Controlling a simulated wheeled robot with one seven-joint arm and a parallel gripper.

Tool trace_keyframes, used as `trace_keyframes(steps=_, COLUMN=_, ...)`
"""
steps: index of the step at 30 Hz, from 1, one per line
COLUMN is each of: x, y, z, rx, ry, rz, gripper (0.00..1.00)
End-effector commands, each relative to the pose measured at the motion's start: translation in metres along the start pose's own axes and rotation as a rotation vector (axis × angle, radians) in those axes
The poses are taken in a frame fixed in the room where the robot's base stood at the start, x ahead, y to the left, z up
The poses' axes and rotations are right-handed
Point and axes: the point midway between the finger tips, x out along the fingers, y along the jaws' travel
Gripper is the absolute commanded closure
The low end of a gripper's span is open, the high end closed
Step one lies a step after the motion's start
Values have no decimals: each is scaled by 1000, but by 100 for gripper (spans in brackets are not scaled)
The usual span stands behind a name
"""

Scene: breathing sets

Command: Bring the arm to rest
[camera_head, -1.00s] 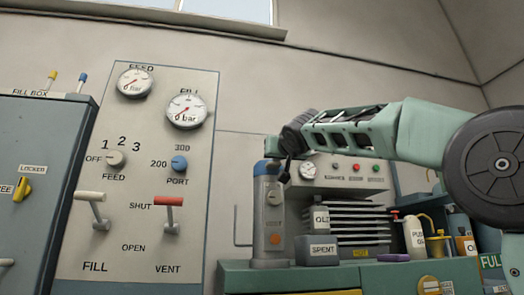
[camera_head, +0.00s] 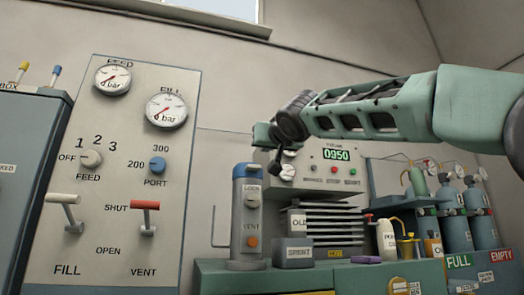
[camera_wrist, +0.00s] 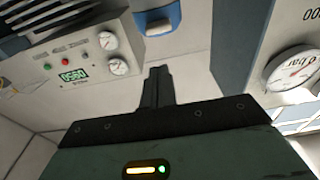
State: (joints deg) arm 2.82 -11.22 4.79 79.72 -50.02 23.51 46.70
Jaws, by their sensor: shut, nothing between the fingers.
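My gripper (camera_head: 287,160) is in the air in front of the machine with the green 0950 display (camera_head: 336,154), its tip above the workbench near the blue-topped grey canister (camera_head: 247,215). In the wrist view my gripper's dark fingers (camera_wrist: 157,85) are together, with nothing between them. My green arm reaches in from the right edge of the head view. The wrist view also shows the display (camera_wrist: 73,75) and a blue part at the top. My gripper does not visibly touch anything, though the gap to the machine is hard to judge.
A panel with gauges (camera_head: 166,111), knobs and levers (camera_head: 145,205) stands at left beside a blue-grey cabinet (camera_head: 25,170). The green bench (camera_head: 230,277) carries boxes labelled OLD and SPENT (camera_head: 293,252) and small bottles. Gas cylinders (camera_head: 455,210) stand at right, with FULL and EMPTY signs.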

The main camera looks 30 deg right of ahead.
Motion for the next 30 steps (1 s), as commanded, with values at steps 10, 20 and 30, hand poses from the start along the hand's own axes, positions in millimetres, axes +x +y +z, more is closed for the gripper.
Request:
trace_keyframes(steps=10, x=-13, y=0, z=3, rx=-1, ry=1, rz=0, gripper=100)
trace_keyframes(steps=20, x=-5, y=-53, z=65, rx=-39, ry=-193, rz=-103, gripper=100)
trace_keyframes(steps=30, x=-94, y=-170, z=259, rx=-236, ry=-754, rz=-413, gripper=100)
